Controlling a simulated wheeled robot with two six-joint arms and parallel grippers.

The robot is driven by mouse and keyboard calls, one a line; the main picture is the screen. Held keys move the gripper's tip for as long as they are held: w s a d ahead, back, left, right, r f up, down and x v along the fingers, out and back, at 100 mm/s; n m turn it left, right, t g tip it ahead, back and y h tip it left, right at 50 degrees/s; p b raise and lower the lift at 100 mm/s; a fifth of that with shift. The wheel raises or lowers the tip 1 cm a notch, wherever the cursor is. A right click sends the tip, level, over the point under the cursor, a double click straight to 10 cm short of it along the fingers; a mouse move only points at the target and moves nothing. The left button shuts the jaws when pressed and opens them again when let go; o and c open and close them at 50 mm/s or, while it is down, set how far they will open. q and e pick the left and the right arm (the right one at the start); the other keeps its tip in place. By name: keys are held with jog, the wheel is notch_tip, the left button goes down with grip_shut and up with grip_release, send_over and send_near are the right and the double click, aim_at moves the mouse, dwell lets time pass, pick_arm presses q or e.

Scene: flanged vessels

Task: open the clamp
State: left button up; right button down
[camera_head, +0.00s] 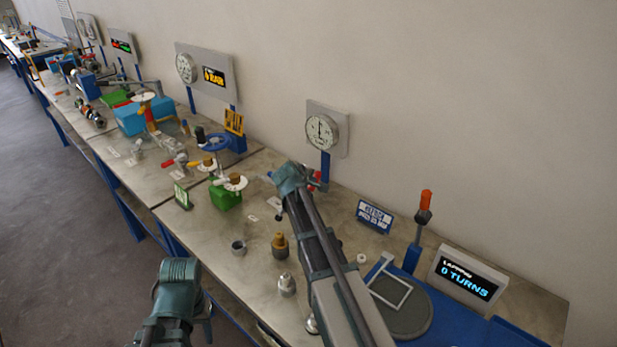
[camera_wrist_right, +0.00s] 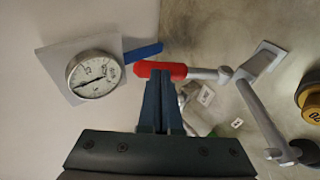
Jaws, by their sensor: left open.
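The clamp shows in the right wrist view as a red handle (camera_wrist_right: 161,70) on a metal rod. A grey arm (camera_wrist_right: 262,122) runs from a grey bracket (camera_wrist_right: 264,58) to a dark tip. In the head view its red part (camera_head: 321,180) shows beside my right gripper (camera_head: 296,178), which hides most of the rest. In the right wrist view my right gripper's fingers (camera_wrist_right: 160,80) are together, tips overlapping the red handle. I cannot tell whether they touch it. My left gripper (camera_head: 183,300) is low at the front, open, away from the clamp; its fingers are mostly hidden.
A dial gauge (camera_head: 321,132) stands behind the clamp. A green block (camera_head: 226,198), a brass-coloured fitting (camera_head: 280,246) and a silver fitting (camera_head: 287,285) stand on the bench. A turns display (camera_head: 468,278) and an orange-topped post (camera_head: 424,215) are at right.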

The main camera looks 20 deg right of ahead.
jog(key=d+y, duration=0.1)
jog(key=w+d+g+y+p, duration=0.1)
jog(key=d+f+y+p, duration=0.1)
jog(key=shift+w+m+g, duration=0.3)
jog(key=shift+w+d+f+y+p, duration=0.1)
jog(key=shift+d+f+y+p, duration=0.2)
pick_arm(q)
jog(key=shift+r+b, duration=0.5)
jog(key=shift+r, duration=0.8)
pick_arm(e)
jog(key=shift+w+d+f+g+y, duration=0.15)
jog(key=shift+d+f+g+y, duration=0.25)
jog(key=shift+f+y, duration=0.2)
jog(key=shift+w+d+f+g+y, duration=0.1)
jog(key=shift+d+f+g+y, duration=0.2)
jog(key=shift+d+f+y, duration=0.3)
jog(key=shift+a+f, duration=0.15)
jog(key=p, duration=1.4)
send_near(319, 178)
jog(key=d+r, duration=0.1)
jog(key=d, duration=0.1)
pick_arm(q)
notch_tip(319, 178, up, 13)
jog(key=d, duration=0.1)
jog(key=shift+s+d+r+b, duration=0.2)
jog(key=shift+s+b, duration=0.1)
pick_arm(e)
jog(key=shift+d, duration=0.15)
